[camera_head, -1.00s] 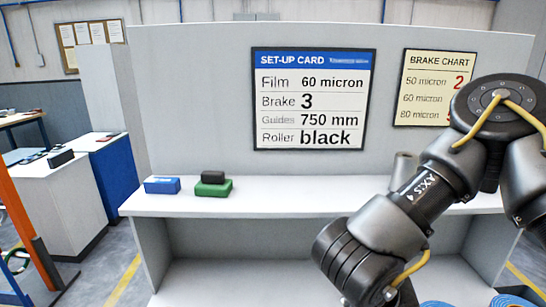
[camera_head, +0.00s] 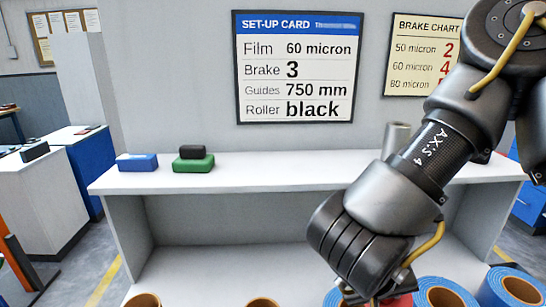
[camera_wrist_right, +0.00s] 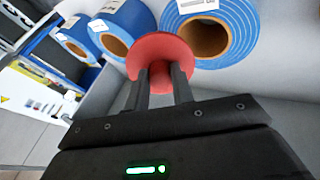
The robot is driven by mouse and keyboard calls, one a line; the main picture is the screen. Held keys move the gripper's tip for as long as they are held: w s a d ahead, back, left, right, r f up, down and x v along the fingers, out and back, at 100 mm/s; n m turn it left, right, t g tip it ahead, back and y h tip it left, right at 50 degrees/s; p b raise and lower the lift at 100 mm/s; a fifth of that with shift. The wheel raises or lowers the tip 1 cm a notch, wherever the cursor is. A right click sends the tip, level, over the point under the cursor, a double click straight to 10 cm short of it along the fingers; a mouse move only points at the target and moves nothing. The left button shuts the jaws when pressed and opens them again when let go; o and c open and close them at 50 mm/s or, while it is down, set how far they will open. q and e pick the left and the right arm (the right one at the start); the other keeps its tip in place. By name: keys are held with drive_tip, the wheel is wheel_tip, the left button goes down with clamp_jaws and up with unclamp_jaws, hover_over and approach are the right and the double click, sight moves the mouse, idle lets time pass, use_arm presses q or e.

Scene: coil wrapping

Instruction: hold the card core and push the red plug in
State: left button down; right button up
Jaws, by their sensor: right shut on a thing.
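My right gripper (camera_wrist_right: 160,88) is shut on a red plug (camera_wrist_right: 160,48), which has a round flange and a narrower stem between the fingers. In the right wrist view the flange overlaps the blue rolls behind it. One blue roll (camera_wrist_right: 235,14) with a brown card core (camera_wrist_right: 204,38) is just right of the plug, and two more rolls are to its left. In the head view blue rolls (camera_head: 491,291) with card cores (camera_head: 443,298) stand at the bottom right, beneath my right arm. The gripper there is mostly cut off. My left gripper is not in view.
Brown core tops (camera_head: 143,300) show at the bottom edge. A white shelf (camera_head: 260,172) holds a blue block (camera_head: 137,162), a green block (camera_head: 194,164) with a dark one on top, and a grey cylinder (camera_head: 396,140). A set-up card (camera_head: 296,66) hangs behind.

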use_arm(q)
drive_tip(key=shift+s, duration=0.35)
use_arm(e)
drive_tip(key=shift+a+f+y, duration=0.15)
drive_tip(key=shift+f+y, duration=0.1)
drive_tip(key=shift+y, duration=0.15)
drive_tip(key=shift+m+g+y, duration=0.5)
drive_tip(key=shift+m+g, duration=0.1)
drive_tip(key=shift+g, duration=0.1)
drive_tip(key=a, duration=0.2)
drive_tip(key=w+a, duration=0.1)
drive_tip(key=a, duration=0.1)
drive_tip(key=w+a, duration=0.1)
drive_tip(key=a, duration=0.1)
drive_tip(key=shift+f, duration=0.4)
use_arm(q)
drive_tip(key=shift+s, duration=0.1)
use_arm(e)
drive_tip(key=w+a+r+m+g+y, duration=0.1)
drive_tip(key=a+r+m, duration=0.1)
drive_tip(key=a+m, duration=0.6)
drive_tip(key=w+a+r+m+g+y, duration=0.1)
drive_tip(key=a+r+m+y, duration=0.1)
drive_tip(key=a+m, duration=0.6)
drive_tip(key=r+m, duration=0.1)
drive_tip(key=m, duration=0.3)
drive_tip(key=shift+w+a+m, duration=0.15)
drive_tip(key=shift+w+m, duration=0.2)
drive_tip(key=shift+m, duration=0.05)
